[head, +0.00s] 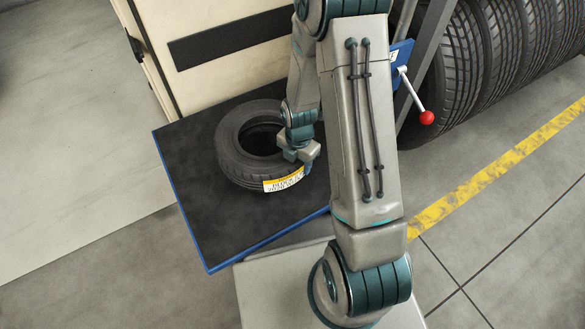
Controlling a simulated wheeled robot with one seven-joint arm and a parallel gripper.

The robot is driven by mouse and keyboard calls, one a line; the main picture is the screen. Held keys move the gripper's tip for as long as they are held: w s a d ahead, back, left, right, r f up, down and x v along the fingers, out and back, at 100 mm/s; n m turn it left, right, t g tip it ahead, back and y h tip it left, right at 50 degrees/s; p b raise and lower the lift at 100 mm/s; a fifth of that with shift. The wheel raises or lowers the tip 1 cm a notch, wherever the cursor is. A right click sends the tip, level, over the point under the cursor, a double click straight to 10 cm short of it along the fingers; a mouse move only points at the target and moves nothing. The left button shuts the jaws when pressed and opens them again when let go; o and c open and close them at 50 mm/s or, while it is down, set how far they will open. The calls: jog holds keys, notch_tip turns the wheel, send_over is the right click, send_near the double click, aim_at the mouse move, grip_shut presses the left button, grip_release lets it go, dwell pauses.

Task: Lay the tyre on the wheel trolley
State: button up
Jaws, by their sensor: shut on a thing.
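The tyre (232,158) is black with a yellow and white label on its near side. It lies flat over the wheel trolley (222,235), a black-topped platform with a blue edge. I cannot tell whether the tyre rests on the top or hangs just above it. My gripper (299,158) is shut on the tyre's right wall. The arm above hides part of the trolley's right side, and the fingertips are partly hidden by the tyre.
A cream cabinet or van panel (210,22) with a dark strip stands behind the trolley. A rack of upright tyres (462,65) is at the upper right, near a lever with a red knob (426,118). A yellow floor line (500,165) runs at right. The floor at left is clear.

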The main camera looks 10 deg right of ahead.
jog(key=shift+w+f+b, duration=0.1)
jog(key=shift+f+b, duration=0.25)
jog(key=shift+f, duration=0.8)
jog(key=shift+f, duration=0.15)
jog(key=o, duration=1.5)
jog(key=shift+o, duration=0.2)
